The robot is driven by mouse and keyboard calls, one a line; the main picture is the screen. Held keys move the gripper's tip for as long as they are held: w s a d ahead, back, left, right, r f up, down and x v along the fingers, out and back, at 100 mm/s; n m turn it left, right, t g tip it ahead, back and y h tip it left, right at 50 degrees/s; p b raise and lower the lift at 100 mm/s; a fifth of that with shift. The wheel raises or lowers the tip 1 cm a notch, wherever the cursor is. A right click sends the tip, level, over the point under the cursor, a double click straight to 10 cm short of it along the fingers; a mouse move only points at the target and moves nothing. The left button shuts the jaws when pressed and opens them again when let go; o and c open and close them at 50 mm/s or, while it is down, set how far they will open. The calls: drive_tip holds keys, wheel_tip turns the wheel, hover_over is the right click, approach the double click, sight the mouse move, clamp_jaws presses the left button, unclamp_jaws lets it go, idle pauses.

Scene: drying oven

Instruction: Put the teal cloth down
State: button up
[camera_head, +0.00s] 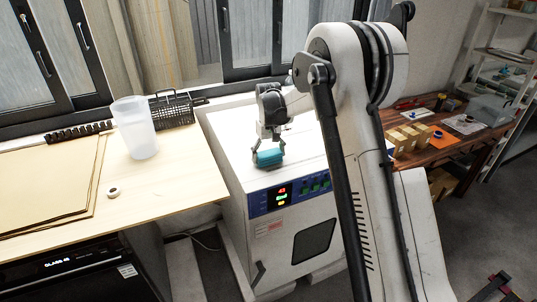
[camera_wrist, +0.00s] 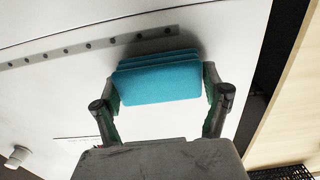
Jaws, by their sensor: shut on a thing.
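The teal cloth (camera_head: 268,158) is a folded, layered block held between the fingers of my gripper (camera_head: 267,148). It is over the white top of the drying oven (camera_head: 235,150), near the front edge above the control panel. In the wrist view the cloth (camera_wrist: 158,80) sits between both fingertips of my gripper (camera_wrist: 160,88), with the white oven top (camera_wrist: 50,95) behind it. I cannot tell whether the cloth touches the oven top. My arm hides the right part of the oven.
Left of the oven is a light wood table (camera_head: 180,180) with a translucent cup (camera_head: 135,128), a black wire basket (camera_head: 172,110) and a tape roll (camera_head: 113,192). A brown workbench (camera_head: 450,140) with small boxes stands right. The oven top around the cloth looks clear.

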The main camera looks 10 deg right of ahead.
drive_tip(key=shift+f, duration=0.2)
drive_tip(key=o, duration=1.2)
drive_tip(key=shift+r, duration=0.1)
drive_tip(key=shift+r, duration=0.15)
